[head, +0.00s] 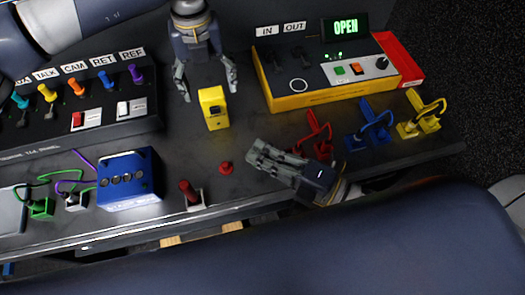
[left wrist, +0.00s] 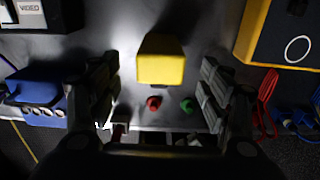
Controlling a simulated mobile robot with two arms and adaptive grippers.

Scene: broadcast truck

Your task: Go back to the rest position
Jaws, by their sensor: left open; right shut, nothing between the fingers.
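My left gripper (head: 209,92) hangs down over the desk, open, with its two fingers spread. In the left wrist view the yellow box (left wrist: 160,62) shows between the open fingers (left wrist: 158,85), with nothing gripped. My right gripper (head: 258,153) is shut and empty, low over the front of the desk and pointing left. The right forearm fills the bottom right of the head view.
A blue box (head: 128,180) and a red button (head: 225,168) are near the desk's front. A switch panel (head: 75,115) is at left. A yellow console (head: 325,75) reading OPEN is at back right. Red (head: 315,132), blue (head: 370,125) and yellow (head: 422,113) cabled plugs stand right of my right gripper.

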